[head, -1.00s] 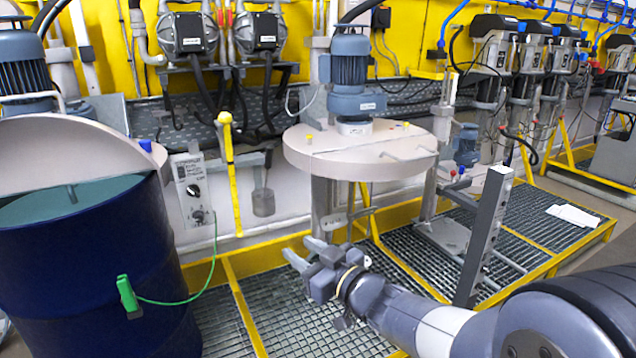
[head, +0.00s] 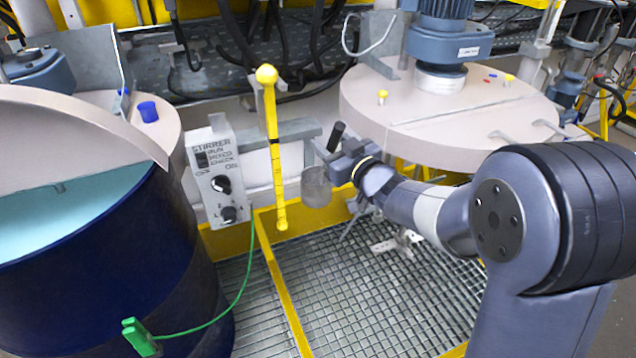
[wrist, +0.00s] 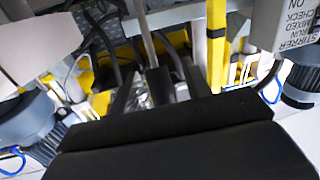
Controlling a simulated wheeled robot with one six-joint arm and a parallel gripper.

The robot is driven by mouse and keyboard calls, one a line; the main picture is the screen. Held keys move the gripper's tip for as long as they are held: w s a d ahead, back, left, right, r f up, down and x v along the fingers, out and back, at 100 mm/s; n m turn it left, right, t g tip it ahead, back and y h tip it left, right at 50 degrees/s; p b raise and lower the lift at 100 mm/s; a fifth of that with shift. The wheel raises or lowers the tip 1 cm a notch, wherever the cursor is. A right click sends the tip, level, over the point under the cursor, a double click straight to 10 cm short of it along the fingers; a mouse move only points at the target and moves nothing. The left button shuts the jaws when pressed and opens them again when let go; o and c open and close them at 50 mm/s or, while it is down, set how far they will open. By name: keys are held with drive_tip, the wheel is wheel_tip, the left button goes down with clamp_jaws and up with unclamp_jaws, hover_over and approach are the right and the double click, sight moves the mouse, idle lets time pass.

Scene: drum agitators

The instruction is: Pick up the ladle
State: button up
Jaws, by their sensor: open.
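The ladle hangs upright at the wall rail in the head view, with a translucent grey cup (head: 317,187) at the bottom and a black grip (head: 337,135) at the top. My gripper (head: 328,160) is open at the handle, coming from the right, and hides part of the shaft. In the wrist view, which looks upside down, the ladle's thin grey shaft (wrist: 147,42) runs down to a dark grip between the two spread fingers of my gripper (wrist: 155,88). I cannot tell whether a finger touches it.
A yellow rod with a ball top (head: 272,150) stands just left of the ladle. A stirrer control box (head: 215,180) is further left, beside an open blue drum (head: 110,270) with a green clamp (head: 138,338). A round lidded vessel (head: 440,125) is to the right. Grating lies below.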

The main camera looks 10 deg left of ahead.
drive_tip(key=shift+w+a, duration=0.3)
drive_tip(key=shift+a, duration=0.15)
drive_tip(key=shift+c, duration=0.6)
drive_tip(key=shift+r, duration=0.1)
clamp_jaws()
